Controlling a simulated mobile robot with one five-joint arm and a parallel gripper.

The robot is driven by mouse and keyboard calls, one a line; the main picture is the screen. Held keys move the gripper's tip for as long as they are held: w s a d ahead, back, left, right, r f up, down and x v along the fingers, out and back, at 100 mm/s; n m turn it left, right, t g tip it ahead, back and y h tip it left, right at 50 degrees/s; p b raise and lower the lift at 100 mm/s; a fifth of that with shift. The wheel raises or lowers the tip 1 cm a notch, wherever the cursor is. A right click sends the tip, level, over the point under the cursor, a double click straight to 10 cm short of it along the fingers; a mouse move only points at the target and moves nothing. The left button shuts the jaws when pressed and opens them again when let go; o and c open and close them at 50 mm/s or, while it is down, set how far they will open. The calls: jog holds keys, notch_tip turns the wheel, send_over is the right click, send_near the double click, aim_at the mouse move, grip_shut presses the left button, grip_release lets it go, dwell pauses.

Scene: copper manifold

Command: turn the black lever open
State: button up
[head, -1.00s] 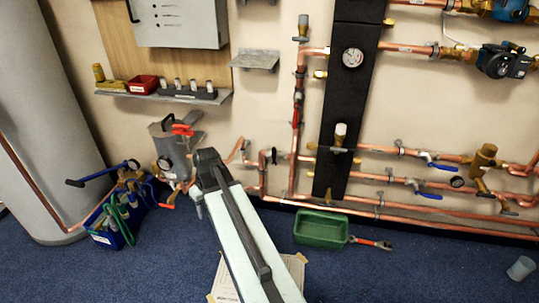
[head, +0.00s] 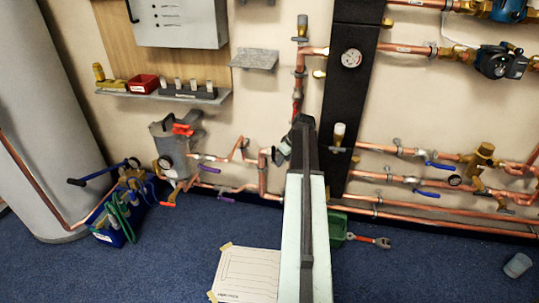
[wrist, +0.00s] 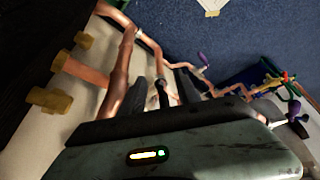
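The black lever (head: 277,157) sits on the vertical copper pipe left of the black panel, small and partly beside my gripper in the head view. In the wrist view a small dark piece (wrist: 157,96), likely the lever, shows between my two dark fingers. My gripper (wrist: 162,90) is open, with a gap between the fingers and copper pipe visible through it. In the head view my gripper (head: 284,147) is at the pipe, mostly hidden by my own arm. I cannot tell whether a finger touches the lever.
Purple-handled levers (head: 226,199) are on the lower pipes at left, near a grey canister with a red handle (head: 183,129). A green tray (head: 337,228) lies on the floor, partly behind my arm.

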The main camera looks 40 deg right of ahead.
aim_at(273, 151)
jog(key=w, duration=0.5)
jog(key=w+d, duration=0.1)
jog(key=w, duration=0.1)
jog(key=shift+w, duration=0.3)
jog(key=shift+w+a+f+b, duration=0.1)
jog(key=shift+f+b, duration=0.5)
grip_shut()
dwell(0.3)
